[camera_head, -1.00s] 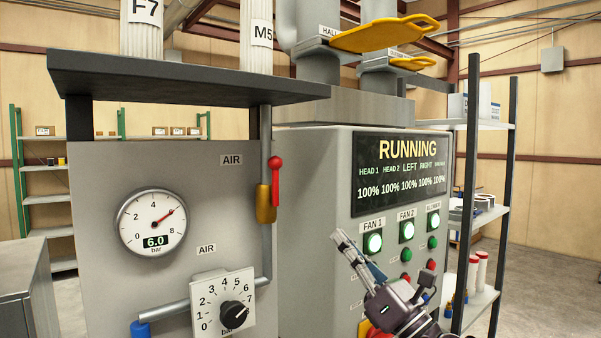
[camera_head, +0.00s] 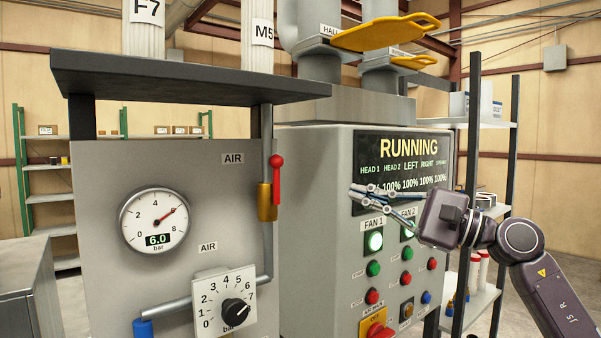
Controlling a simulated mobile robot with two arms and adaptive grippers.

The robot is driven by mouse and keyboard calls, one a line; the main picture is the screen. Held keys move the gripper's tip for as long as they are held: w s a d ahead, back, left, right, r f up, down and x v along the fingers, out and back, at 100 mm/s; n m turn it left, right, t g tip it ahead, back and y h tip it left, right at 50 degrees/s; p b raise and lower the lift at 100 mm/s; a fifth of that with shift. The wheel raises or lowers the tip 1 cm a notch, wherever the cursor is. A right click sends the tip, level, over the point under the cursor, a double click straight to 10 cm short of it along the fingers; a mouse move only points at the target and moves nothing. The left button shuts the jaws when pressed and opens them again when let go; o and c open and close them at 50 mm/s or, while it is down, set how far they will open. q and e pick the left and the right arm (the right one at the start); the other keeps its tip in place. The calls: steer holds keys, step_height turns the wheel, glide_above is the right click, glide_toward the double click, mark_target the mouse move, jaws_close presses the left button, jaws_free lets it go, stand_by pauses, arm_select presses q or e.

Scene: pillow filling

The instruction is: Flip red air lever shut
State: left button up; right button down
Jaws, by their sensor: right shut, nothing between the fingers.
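The red air lever (camera_head: 277,178) stands upright along the grey vertical pipe, with its round knob at the top. It is mounted on a brass valve body (camera_head: 265,202) beside the AIR label (camera_head: 233,159). My right gripper (camera_head: 352,197) is shut and empty, in front of the control cabinet's display, to the right of the lever and apart from it. Its fingers point left toward the lever. The pressure gauge (camera_head: 154,221) reads 6.0 bar. My left gripper is not in view.
The control cabinet (camera_head: 315,220) shows RUNNING on its display (camera_head: 403,165) and has several buttons below. A pressure dial (camera_head: 235,311) sits low on the grey panel (camera_head: 110,180). A dark shelf (camera_head: 180,80) overhangs the panel. Open space lies between the fingers and lever.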

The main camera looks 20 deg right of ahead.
steer(key=p, duration=0.8)
glide_toward(277, 181)
steer(key=w+a+r, duration=0.2)
steer(key=w+r, duration=0.2)
steer(key=w, duration=0.2)
steer(key=shift+s+a+r, duration=0.1)
steer(key=shift+a+r, duration=0.05)
steer(key=shift+a, duration=0.15)
